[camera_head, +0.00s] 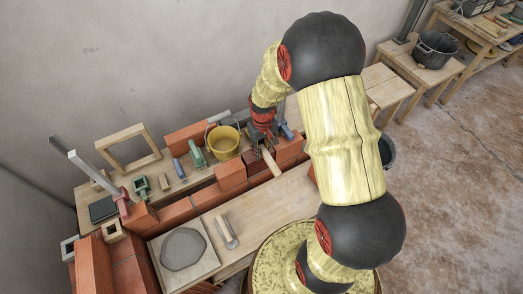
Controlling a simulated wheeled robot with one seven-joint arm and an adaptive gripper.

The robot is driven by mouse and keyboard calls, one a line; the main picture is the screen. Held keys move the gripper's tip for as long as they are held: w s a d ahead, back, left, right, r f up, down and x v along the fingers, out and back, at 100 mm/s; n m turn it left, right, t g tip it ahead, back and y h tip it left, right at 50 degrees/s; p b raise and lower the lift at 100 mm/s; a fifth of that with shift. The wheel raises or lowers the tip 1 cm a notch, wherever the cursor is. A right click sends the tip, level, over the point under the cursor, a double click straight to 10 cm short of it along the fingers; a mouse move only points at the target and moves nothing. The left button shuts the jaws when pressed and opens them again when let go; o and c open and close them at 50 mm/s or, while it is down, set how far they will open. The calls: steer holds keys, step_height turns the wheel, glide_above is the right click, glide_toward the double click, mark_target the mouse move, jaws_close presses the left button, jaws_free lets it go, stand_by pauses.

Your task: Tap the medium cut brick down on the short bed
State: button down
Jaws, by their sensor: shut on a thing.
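My gripper (262,142) is at the far side of the bench, over the brick row. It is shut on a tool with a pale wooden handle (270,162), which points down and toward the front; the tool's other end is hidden. Orange-red bricks stand just left of the handle (231,176) and right of it (289,150). I cannot tell which one is the medium cut brick, or whether the handle touches a brick. A lower course of bricks (178,214) runs to the left. The short bed cannot be told apart clearly.
A yellow bucket (223,142) stands close left of my gripper. A square board with grey mortar (183,249) and a wooden-handled tool (227,232) lie in front. The bench top (275,205) is clear at centre.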

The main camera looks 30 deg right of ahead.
steer(key=shift+f, duration=0.1)
stand_by(1.3)
steer(key=shift+f, duration=0.15)
steer(key=shift+p, duration=0.35)
stand_by(0.9)
stand_by(0.4)
